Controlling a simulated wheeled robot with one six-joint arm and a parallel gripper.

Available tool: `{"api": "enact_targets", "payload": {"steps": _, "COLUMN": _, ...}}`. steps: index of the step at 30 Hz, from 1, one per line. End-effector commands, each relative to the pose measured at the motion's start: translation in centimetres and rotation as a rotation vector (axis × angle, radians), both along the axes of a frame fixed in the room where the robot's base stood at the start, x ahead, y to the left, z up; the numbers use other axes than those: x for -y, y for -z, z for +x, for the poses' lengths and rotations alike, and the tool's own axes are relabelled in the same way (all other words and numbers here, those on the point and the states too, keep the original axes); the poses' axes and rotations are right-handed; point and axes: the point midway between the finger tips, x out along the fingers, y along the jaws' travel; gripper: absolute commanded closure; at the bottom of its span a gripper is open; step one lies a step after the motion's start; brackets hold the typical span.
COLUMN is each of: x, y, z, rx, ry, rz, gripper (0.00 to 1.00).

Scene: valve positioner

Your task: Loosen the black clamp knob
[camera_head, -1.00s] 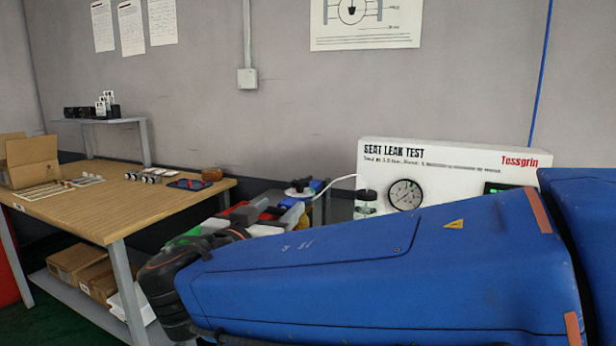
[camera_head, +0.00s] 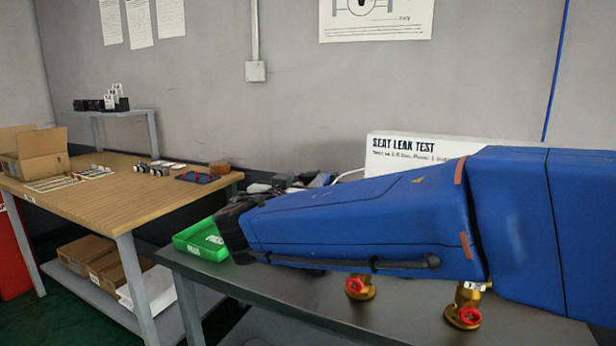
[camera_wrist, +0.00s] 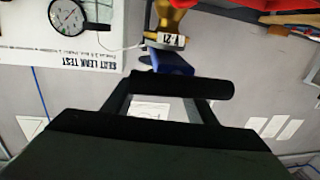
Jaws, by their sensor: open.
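I cannot make out the black clamp knob in either current view. In the wrist view my gripper (camera_wrist: 180,87) shows as dark parts below a brass fitting (camera_wrist: 172,20) with a white tag. A blue part (camera_wrist: 170,62) sits right by the fitting, just beyond the gripper. The jaws are open and I see nothing held. In the head view my blue arm crosses the right half, and its dark end hides part of the bench. The gripper itself cannot be made out there.
A dark bench (camera_head: 240,275) holds a green tray (camera_head: 190,238) and two brass valves with red handwheels, one left (camera_head: 360,287), one right (camera_head: 465,305). The white SEAT LEAK TEST panel (camera_head: 400,150) stands behind. A wooden table (camera_head: 110,200) is at left.

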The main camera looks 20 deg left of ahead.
Motion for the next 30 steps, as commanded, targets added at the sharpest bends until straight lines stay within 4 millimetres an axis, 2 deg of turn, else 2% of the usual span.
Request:
{"api": "enact_targets", "payload": {"steps": 3, "x": 0.0, "y": 0.0, "z": 1.9, "rx": 0.0, "ry": 0.002, "rz": -0.001, "gripper": 0.48}}
{"api": "enact_targets", "payload": {"steps": 9, "x": -0.1, "y": 0.0, "z": 3.6, "rx": 0.0, "ry": 0.0, "rz": -0.001, "gripper": 0.48}}
{"api": "enact_targets", "payload": {"steps": 20, "x": -0.2, "y": 0.0, "z": 4.0, "rx": 0.0, "ry": -0.001, "rz": 0.0, "gripper": 0.48}}
{"api": "enact_targets", "payload": {"steps": 21, "x": -0.2, "y": 0.0, "z": 4.0, "rx": 0.0, "ry": -0.001, "rz": 0.0, "gripper": 0.53}}
{"api": "enact_targets", "payload": {"steps": 26, "x": -0.2, "y": 0.0, "z": 4.0, "rx": 0.0, "ry": -0.001, "rz": -0.001, "gripper": 0.9}}
{"api": "enact_targets", "payload": {"steps": 30, "x": -0.2, "y": 0.0, "z": 4.0, "rx": 0.0, "ry": -0.002, "rz": -0.001, "gripper": 0.89}}
